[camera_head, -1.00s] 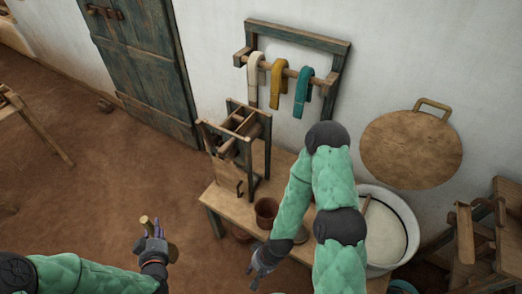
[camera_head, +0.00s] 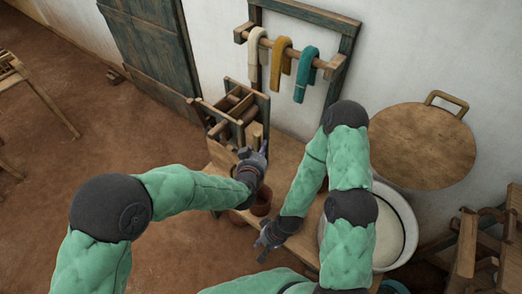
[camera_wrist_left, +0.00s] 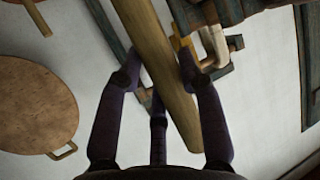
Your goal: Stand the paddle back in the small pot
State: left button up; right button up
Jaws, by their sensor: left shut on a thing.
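The wooden paddle (camera_head: 257,131) is held by my left gripper (camera_head: 256,158) over the bench. Its pale upper end stands up past the fingers in the head view, and its lower part is hidden behind the gripper and wrist. In the left wrist view the long paddle (camera_wrist_left: 158,55) runs between the dark fingers. The small brown pot (camera_head: 262,204) stands on the bench just below my left gripper, partly covered by the left wrist. My right gripper (camera_head: 262,250) is low, in front of the pot, with its fingers apart and nothing seen between them.
A wooden frame rack (camera_head: 222,116) stands on the bench (camera_head: 288,160) close behind the left gripper. A white basin (camera_head: 400,215) is to the right, partly behind my right arm. Cloth strips hang on a wall rack (camera_head: 340,62). A round lid (camera_head: 425,145) leans at the wall.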

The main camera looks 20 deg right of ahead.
pick_arm(q)
notch_tip(320, 180, down, 18)
jog(key=b, duration=1.5)
jog(key=shift+d+f, duration=0.25)
jog(key=shift+d, duration=0.05)
dwell(0.6)
jog(key=o, duration=1.2)
jog(key=shift+o, duration=0.2)
jog(key=shift+s, duration=0.1)
jog(key=v, duration=1.2)
jog(key=shift+a, duration=0.1)
